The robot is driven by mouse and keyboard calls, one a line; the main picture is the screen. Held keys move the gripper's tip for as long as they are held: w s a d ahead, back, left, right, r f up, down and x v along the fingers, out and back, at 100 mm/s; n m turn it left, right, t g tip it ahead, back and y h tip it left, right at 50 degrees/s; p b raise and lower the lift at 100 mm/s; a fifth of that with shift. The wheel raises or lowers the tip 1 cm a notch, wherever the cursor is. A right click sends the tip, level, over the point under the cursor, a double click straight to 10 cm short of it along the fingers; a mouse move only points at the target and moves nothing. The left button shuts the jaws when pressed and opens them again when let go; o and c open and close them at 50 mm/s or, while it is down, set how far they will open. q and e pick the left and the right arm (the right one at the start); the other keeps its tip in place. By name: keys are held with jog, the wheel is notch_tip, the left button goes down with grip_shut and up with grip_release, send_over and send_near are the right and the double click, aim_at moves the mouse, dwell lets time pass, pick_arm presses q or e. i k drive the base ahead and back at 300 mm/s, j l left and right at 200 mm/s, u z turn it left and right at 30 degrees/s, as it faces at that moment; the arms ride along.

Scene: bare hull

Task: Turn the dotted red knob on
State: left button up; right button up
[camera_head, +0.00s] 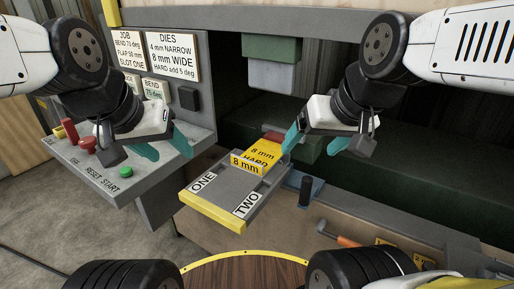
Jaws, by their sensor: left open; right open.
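A grey control panel (165,172) stands at the left. A red upright knob (69,129) is at its far left end, and a round red knob or button (87,144) sits beside it; no dots can be made out on either. My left gripper (165,148) is open and empty above the right part of the panel, to the right of both red controls and apart from them. Its body hides part of the panel's back. My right gripper (313,142) is open near the yellow 8 mm HARD block (246,169); whether it touches the block cannot be told.
A green button (126,172) is near the panel's front edge, by the RESET and START labels. Job and dies signs (173,56) hang behind. A grey tray (208,205) marked ONE and TWO juts out in the middle. A dark upright cylinder (306,191) stands to its right.

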aim_at(89, 142)
jog(key=u, duration=0.85)
jog(key=i+j+u, duration=0.1)
jog(key=i+j, duration=0.2)
jog(key=j, duration=0.15)
jog(key=i+j+u, duration=0.1)
jog(key=i, duration=0.25)
